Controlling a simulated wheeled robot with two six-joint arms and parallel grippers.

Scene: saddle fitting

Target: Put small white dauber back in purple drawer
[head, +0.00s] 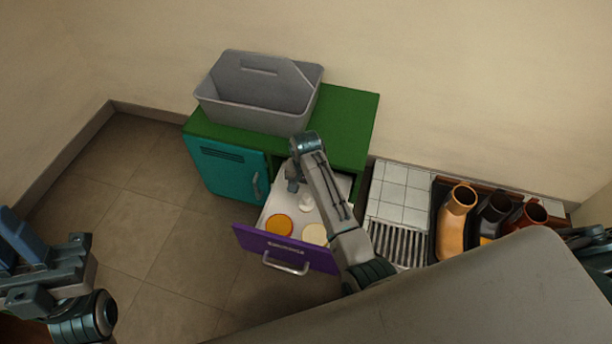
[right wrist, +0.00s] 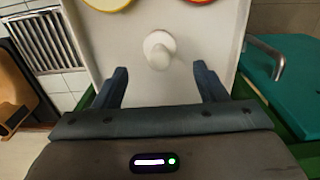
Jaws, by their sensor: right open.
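The purple drawer (head: 245,238) is pulled open from the green cabinet. A small white dauber (head: 308,204) stands inside on its pale floor, and it also shows in the right wrist view (right wrist: 158,48). My right gripper (head: 293,187) is down over the open drawer, near the dauber. In the right wrist view my right gripper (right wrist: 160,76) is open and empty. The dauber is just beyond its fingertips, roughly centred between them, and not held. My left gripper (head: 38,272) is at the left edge, away from the cabinet; its fingers do not show clearly.
An orange round tin (head: 279,225) and a cream one (head: 315,234) lie near the drawer front. A grey tote (head: 255,110) stands on the green cabinet (head: 350,115), which has a teal door (head: 220,170). Boots (head: 458,215) and a grate (head: 397,243) are on the right.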

